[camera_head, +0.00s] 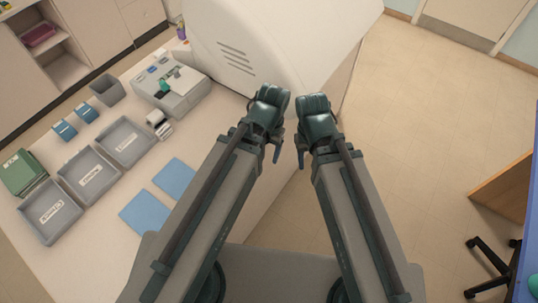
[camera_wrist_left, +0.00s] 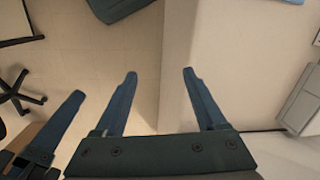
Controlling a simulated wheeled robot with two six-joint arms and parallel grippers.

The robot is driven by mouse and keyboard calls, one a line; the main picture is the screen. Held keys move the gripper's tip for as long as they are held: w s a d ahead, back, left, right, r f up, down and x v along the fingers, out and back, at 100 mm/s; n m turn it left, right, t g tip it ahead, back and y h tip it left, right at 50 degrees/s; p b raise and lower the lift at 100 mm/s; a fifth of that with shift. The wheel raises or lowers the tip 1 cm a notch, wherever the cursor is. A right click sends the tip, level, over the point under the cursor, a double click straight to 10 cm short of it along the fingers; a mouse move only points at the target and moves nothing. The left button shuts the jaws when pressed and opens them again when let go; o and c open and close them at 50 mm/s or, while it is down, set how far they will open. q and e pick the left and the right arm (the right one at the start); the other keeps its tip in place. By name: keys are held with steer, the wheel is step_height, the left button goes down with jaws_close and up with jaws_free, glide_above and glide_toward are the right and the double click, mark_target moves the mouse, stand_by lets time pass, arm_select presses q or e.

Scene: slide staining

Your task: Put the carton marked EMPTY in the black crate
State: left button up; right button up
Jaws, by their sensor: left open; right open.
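I cannot make out a carton marked EMPTY or a black crate in either view. My left gripper (camera_head: 275,150) is over the floor just beyond the bench's right edge, with its fingers pointing down. It is open and empty in the left wrist view (camera_wrist_left: 160,75), with bare bench side and floor between its fingers. My right gripper (camera_head: 302,155) is close beside it on the right and is open, with nothing seen in it. A finger that appears to be the right gripper's shows at the lower left of the left wrist view (camera_wrist_left: 65,125).
The white bench (camera_head: 105,235) holds several labelled grey trays (camera_head: 77,204), two blue mats (camera_head: 145,215), green boxes (camera_head: 20,172), small blue boxes (camera_head: 64,131) and a grey device (camera_head: 190,95). A large white machine (camera_head: 235,55) stands behind my grippers. Floor (camera_head: 420,130) is clear at right, before a chair (camera_head: 490,265).

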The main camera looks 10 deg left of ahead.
arm_select(q)
steer(key=shift+s+d, duration=0.65)
steer(key=shift+s, duration=0.1)
steer(key=shift+c, duration=1)
steer(key=n+t+h+b, duration=0.35)
steer(key=n+b, duration=0.45)
steer(key=n, duration=2.6)
glide_above(162, 129)
steer(key=s+a, duration=0.1)
steer(key=s, duration=0.1)
steer(key=shift+t, duration=0.45)
steer(key=f, duration=0.6)
steer(key=shift+w+a+f, duration=0.1)
steer(key=shift+a+f, duration=0.1)
steer(key=shift+f, duration=0.1)
steer(key=shift+w+d+f+b, duration=0.15)
steer(key=shift+w+f+b, duration=0.1)
steer(key=shift+f+b, duration=0.25)
steer(key=b+x, duration=0.5)
steer(key=shift+s+f, duration=0.15)
steer(key=shift+d, duration=0.1)
steer(key=shift+c, duration=0.3)
jaws_close()
